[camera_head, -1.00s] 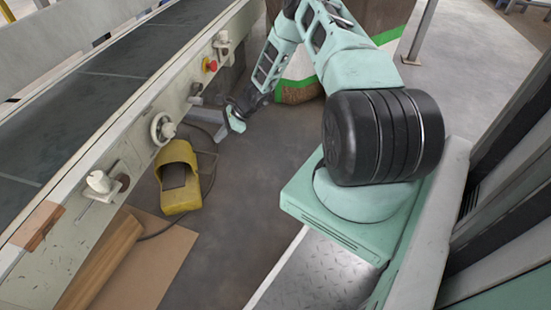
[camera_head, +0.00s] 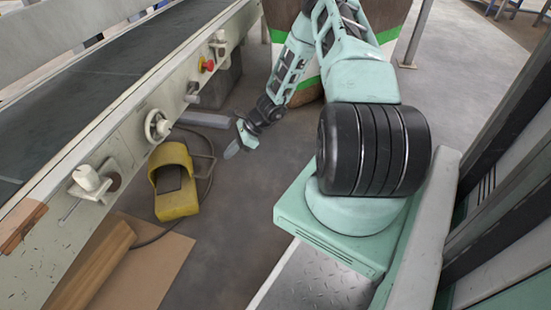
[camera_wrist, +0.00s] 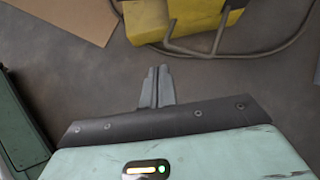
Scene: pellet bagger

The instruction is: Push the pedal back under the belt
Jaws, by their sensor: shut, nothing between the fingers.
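The yellow foot pedal (camera_head: 175,182) stands on the floor beside the belt conveyor (camera_head: 100,100), on its near side and not under the belt. A dark tread plate shows in the opening of its hood. A wire guard and a dark cable lie at its right side. My gripper (camera_head: 232,151) is low over the floor to the right of the pedal, shut and empty, with a gap between them. In the wrist view, my gripper's fingers (camera_wrist: 156,78) are together and point toward the pedal (camera_wrist: 185,20), whose edge and wire guard show at the top.
A handwheel (camera_head: 157,126), knobs and a red button (camera_head: 208,66) stick out from the conveyor frame. Open floor lies right of the pedal.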

